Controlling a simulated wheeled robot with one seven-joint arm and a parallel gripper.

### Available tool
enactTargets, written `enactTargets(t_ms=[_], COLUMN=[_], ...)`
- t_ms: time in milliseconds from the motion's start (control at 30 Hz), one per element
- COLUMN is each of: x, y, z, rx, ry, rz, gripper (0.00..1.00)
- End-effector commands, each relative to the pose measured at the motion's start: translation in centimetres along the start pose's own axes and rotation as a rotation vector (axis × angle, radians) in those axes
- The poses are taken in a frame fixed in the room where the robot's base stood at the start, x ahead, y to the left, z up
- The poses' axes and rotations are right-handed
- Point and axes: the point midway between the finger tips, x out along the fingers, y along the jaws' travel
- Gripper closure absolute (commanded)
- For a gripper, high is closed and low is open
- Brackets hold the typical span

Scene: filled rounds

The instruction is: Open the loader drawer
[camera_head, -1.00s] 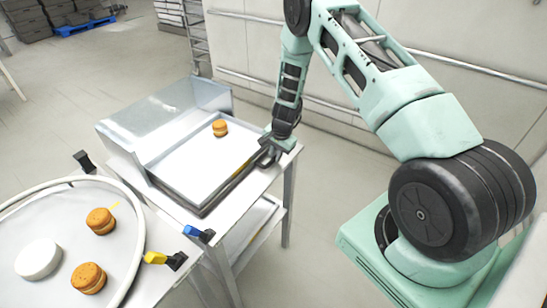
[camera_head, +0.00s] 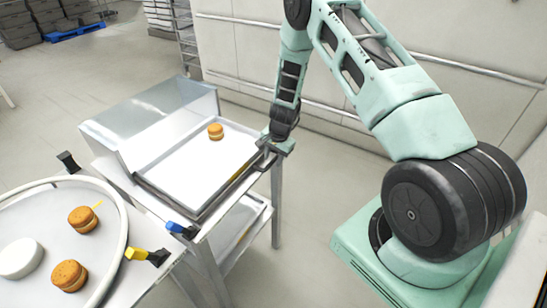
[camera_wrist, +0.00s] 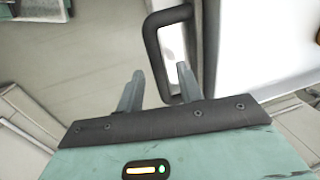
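The loader is a silver box (camera_head: 150,112) on a metal table. Its drawer, a shallow white tray (camera_head: 190,165) with dark sides, sticks out of the box toward the right, partly open. A brown filled round (camera_head: 215,131) stands in the tray. My gripper (camera_head: 268,146) is at the drawer's right end, by the handle. In the wrist view the dark loop handle (camera_wrist: 153,45) has one bar between my two fingers (camera_wrist: 160,82). The fingers stand apart, with gaps beside the bar; the right finger overlaps the loop's opening. Contact cannot be told.
A round table (camera_head: 45,225) at the left holds two filled rounds (camera_head: 69,275) and a white disc (camera_head: 20,258). Blue (camera_head: 180,229) and yellow (camera_head: 137,254) clips stand near its edge. A wall with rails (camera_head: 320,100) is behind my arm. Floor is clear right of the table.

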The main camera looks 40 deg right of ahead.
Motion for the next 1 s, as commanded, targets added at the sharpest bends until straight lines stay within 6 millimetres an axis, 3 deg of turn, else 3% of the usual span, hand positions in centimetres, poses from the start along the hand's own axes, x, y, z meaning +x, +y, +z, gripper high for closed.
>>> enactTargets(t_ms=[267,433,1000], x=[-0.1,-1.6,-13.6], y=[0.0,-0.1,-0.1], z=[0.0,-0.1,-0.1], rx=[0.0,-0.001,-0.003], ry=[0.001,0.002,0.004], rz=[0.0,-0.002,-0.004], gripper=[0.64,0.64,0.64])
